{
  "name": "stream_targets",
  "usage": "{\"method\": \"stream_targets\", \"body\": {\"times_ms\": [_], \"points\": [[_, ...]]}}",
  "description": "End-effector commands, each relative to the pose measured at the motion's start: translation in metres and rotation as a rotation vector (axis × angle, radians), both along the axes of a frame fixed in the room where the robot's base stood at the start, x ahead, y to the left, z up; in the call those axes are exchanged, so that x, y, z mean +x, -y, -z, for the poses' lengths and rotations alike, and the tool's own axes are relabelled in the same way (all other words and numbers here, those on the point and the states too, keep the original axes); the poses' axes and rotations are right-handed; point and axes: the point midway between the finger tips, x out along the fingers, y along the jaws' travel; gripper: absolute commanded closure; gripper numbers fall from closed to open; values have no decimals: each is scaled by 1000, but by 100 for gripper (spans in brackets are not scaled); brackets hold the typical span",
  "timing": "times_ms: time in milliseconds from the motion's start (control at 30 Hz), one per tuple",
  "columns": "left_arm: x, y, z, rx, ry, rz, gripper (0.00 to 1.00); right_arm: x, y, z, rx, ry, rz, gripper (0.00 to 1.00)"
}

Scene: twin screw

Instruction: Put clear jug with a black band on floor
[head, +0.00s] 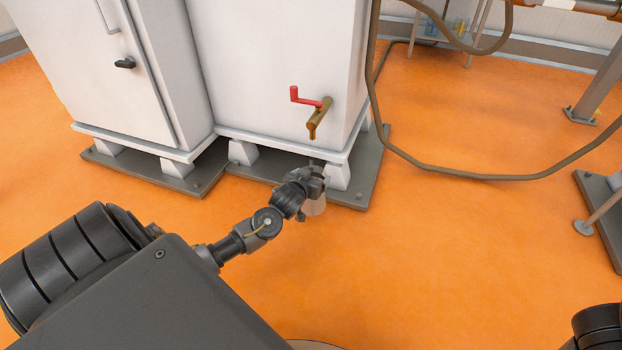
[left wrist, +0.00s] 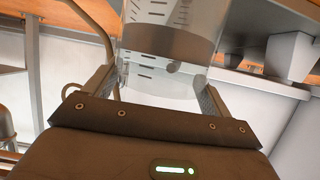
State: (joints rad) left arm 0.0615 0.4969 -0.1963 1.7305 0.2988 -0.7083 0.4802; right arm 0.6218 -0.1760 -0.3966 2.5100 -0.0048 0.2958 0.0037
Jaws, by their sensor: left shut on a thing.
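The clear jug with a black band (left wrist: 167,43) is between the fingers of my left gripper (left wrist: 160,88) in the left wrist view. Black measuring marks show on its wall. In the head view a small part of the jug (head: 315,206) shows just below my left gripper (head: 314,180). My left gripper is shut on it, in front of the white cabinet's base and below the brass tap. Most of the jug is hidden by the gripper in the head view. I cannot tell whether the jug touches the floor (head: 400,262). My right gripper is out of view.
A white cabinet (head: 270,70) with a brass tap (head: 318,118) and red handle (head: 305,97) stands on a grey plate (head: 368,180). A second cabinet (head: 90,80) stands to its left. A brown hose (head: 450,174) loops at the right. Orange floor is open in front.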

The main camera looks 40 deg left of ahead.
Motion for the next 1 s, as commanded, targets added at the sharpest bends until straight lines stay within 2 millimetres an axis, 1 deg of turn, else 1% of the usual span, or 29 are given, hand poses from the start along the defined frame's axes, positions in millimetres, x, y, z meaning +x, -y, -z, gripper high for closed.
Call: {"method": "stream_targets", "body": {"times_ms": [67,167,200,300,400,433,500,633,767,967,1000], "points": [[1,-1,1,1,2,0,56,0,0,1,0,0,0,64],[5,-5,10,3,1,0,56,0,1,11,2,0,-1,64],[7,-7,15,3,0,-1,56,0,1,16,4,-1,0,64],[6,-5,30,2,0,2,56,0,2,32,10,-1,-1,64],[6,-6,40,2,1,1,56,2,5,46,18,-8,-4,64],[6,-6,41,2,1,1,56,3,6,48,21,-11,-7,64],[5,-6,41,2,1,1,56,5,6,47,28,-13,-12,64],[5,-6,38,1,1,0,56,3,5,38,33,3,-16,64],[5,-6,39,1,1,0,56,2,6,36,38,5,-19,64],[5,-5,45,0,0,0,56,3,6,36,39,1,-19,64],[5,-5,46,0,0,-1,14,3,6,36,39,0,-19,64]]}}
